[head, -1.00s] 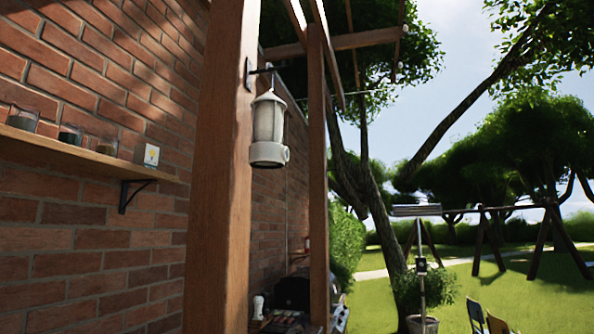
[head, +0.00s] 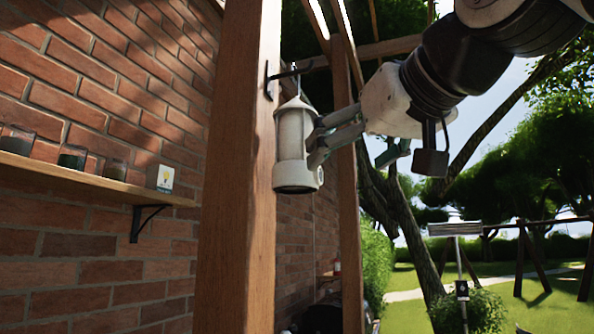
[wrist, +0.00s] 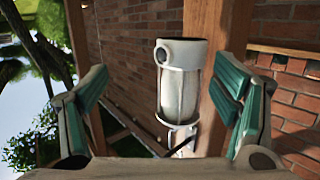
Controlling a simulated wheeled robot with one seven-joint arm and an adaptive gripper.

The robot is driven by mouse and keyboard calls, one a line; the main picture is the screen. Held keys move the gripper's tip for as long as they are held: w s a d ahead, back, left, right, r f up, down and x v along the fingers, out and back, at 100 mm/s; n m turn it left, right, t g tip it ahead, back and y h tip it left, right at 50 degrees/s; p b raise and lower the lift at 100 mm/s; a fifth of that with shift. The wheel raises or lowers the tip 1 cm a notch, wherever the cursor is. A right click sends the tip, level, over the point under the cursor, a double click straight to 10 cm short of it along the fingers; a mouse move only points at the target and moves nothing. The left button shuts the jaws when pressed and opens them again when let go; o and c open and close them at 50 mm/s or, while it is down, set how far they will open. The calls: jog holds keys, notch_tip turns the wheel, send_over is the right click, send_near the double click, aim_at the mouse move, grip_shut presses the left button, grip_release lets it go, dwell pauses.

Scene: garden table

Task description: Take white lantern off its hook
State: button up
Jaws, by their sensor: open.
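The white lantern (head: 294,150) hangs upright from a dark hook (head: 291,71) on the wooden post in the head view. My gripper (head: 318,143) comes in from the right at the lantern's side, with its fingers by the lantern's body. In the wrist view the lantern (wrist: 181,85) appears upside down between the two green-padded fingers of my gripper (wrist: 168,105). The fingers are spread wide, with clear space on both sides of the lantern. Whether a finger touches the lantern in the head view I cannot tell.
The wooden post (head: 238,200) stands just left of the lantern, in front of a brick wall (head: 80,240). A wall shelf (head: 90,180) at left holds several glass jars and a small white box (head: 160,178).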

jog(key=t+y, duration=0.2)
send_near(306, 121)
jog(key=shift+n, duration=0.3)
jog(key=p+x, duration=0.1)
jog(key=x, duration=0.6)
jog(key=shift+w+a+r+p, duration=0.2)
jog(key=shift+w+p, duration=0.1)
jog(key=shift+p, duration=0.1)
jog(key=shift+f+p+x, duration=0.2)
jog(key=shift+p+x, duration=0.1)
jog(key=shift+x, duration=1.15)
jog(key=shift+f+p+x, duration=0.2)
jog(key=shift+p+x, duration=0.1)
jog(key=shift+x, duration=1.15)
jog(key=shift+a, duration=0.15)
jog(key=c, duration=1.7)
jog(key=shift+o, duration=0.2)
jog(key=shift+r, duration=0.25)
